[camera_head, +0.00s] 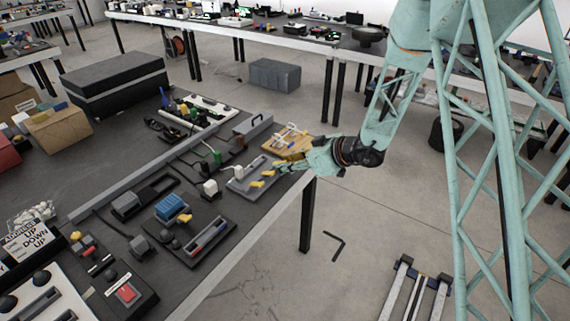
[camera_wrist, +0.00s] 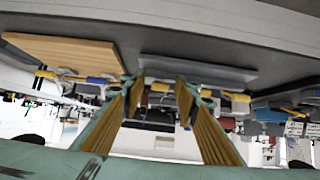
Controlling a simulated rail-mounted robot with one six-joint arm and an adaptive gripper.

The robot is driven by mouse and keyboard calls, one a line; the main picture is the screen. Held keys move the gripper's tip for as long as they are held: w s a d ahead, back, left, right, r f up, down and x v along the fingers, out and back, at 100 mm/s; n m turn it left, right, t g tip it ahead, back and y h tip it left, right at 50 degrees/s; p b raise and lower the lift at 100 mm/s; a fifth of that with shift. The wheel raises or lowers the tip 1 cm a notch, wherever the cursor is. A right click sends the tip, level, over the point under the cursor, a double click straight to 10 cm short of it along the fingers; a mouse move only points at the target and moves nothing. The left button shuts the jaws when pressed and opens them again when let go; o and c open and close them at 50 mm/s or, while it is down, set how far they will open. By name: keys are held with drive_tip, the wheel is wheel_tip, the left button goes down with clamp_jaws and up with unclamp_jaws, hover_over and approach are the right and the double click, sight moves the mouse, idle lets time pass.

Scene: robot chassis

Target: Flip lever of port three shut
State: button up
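A grey plate (camera_head: 243,187) with a white plug and several small yellow levers (camera_head: 257,184) lies near the table's edge in the head view. I cannot tell which lever belongs to port three. My gripper (camera_head: 283,165) is low over the table at the plate's right end. The wrist view is upside down, with the plate (camera_wrist: 205,70) near the top. There my gripper (camera_wrist: 160,90) is open, its two yellow-padded fingers wide apart. A yellow-orange lever (camera_wrist: 160,87) appears between the fingertips, with no visible contact. The head view does not show the fingertips clearly.
A wooden board (camera_head: 287,144) with small parts lies just behind my gripper, and also shows in the wrist view (camera_wrist: 70,50). A blue connector block (camera_head: 171,206) and a grey slotted plate (camera_head: 208,239) are nearer.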

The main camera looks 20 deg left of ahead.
drive_tip(key=shift+d+r, duration=0.1)
drive_tip(key=v, duration=1.1)
drive_tip(key=shift+s+d+r, duration=0.2)
drive_tip(key=shift+d, duration=0.1)
idle(0.4)
drive_tip(key=s+d+r+m+g+h, duration=0.15)
drive_tip(key=s+d+r, duration=0.35)
drive_tip(key=s+r, duration=0.6)
drive_tip(key=s+d+r+m+g+h, duration=0.1)
drive_tip(key=s+d+r+m, duration=0.25)
drive_tip(key=s+r, duration=0.75)
drive_tip(key=s+d+r+m+t+h, duration=0.1)
drive_tip(key=s+d+r+m+h, duration=0.1)
drive_tip(key=s+d, duration=0.6)
drive_tip(key=s+d+r+m+t+h, duration=0.1)
drive_tip(key=s+d+m+h, duration=0.2)
drive_tip(key=s+d, duration=0.5)
drive_tip(key=s+d+r+m+t+h, duration=0.1)
drive_tip(key=s+d+r+m+h, duration=0.1)
drive_tip(key=s+d, duration=0.6)
drive_tip(key=shift+d+r+m+h+p, duration=0.35)
drive_tip(key=shift+d+m+h, duration=0.2)
drive_tip(key=shift+d+m, duration=0.5)
